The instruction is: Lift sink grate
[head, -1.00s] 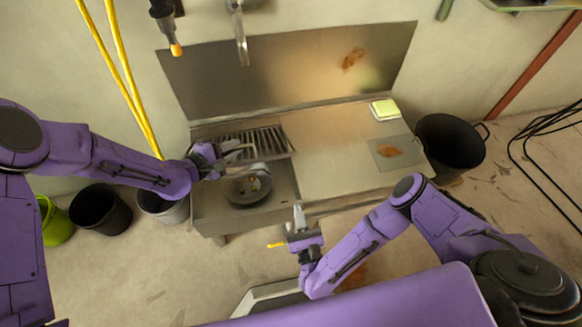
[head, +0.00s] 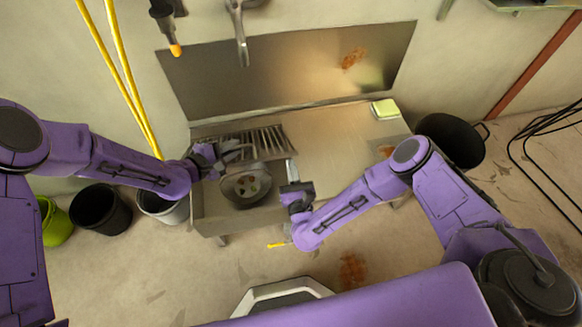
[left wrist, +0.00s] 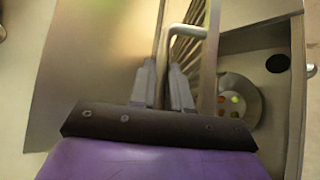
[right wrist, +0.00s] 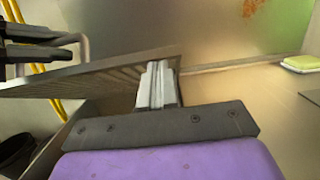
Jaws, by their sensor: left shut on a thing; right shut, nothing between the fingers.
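The sink grate (head: 262,143), slatted metal, lies tilted over the back of the sink (head: 200,208). Its slats also show in the left wrist view (left wrist: 186,50) and the right wrist view (right wrist: 105,77). My left gripper (head: 238,148) is shut on the grate's bar handle at the left; in the left wrist view the bar runs between its fingers (left wrist: 162,85). My right gripper (head: 292,172) is shut and empty at the grate's right end. In the right wrist view its fingertips (right wrist: 157,82) are close to the grate's edge; I cannot tell whether they touch.
A round pan-like thing (head: 250,184) with food scraps lies in the sink. The counter (head: 335,145) to the right is mostly clear, with a sponge (head: 384,109) at its back. A black bin (head: 452,139) stands at right; several buckets stand at left.

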